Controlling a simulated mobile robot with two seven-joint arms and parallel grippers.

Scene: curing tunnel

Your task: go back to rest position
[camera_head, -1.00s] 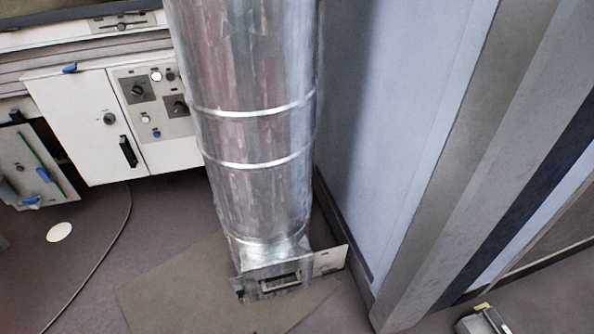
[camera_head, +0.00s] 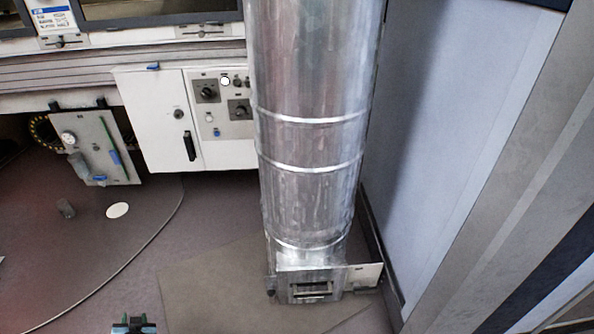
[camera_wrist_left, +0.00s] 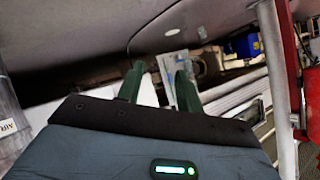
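My left gripper (camera_head: 133,327) shows only as a small dark piece with teal tips at the bottom edge of the head view. In the left wrist view, its two dark green fingers (camera_wrist_left: 158,88) stand apart with nothing held between them. The background behind them is tilted and shows part of the machine, a red post and a grey floor. My right gripper is in neither view.
A shiny metal duct (camera_head: 312,190) stands upright on the floor ahead. A white control cabinet (camera_head: 160,120) is left of it, a pale blue wall panel (camera_head: 430,130) right. A red post (camera_wrist_left: 290,80) stands at right in the wrist view. Floor at left (camera_head: 60,260) is mostly clear.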

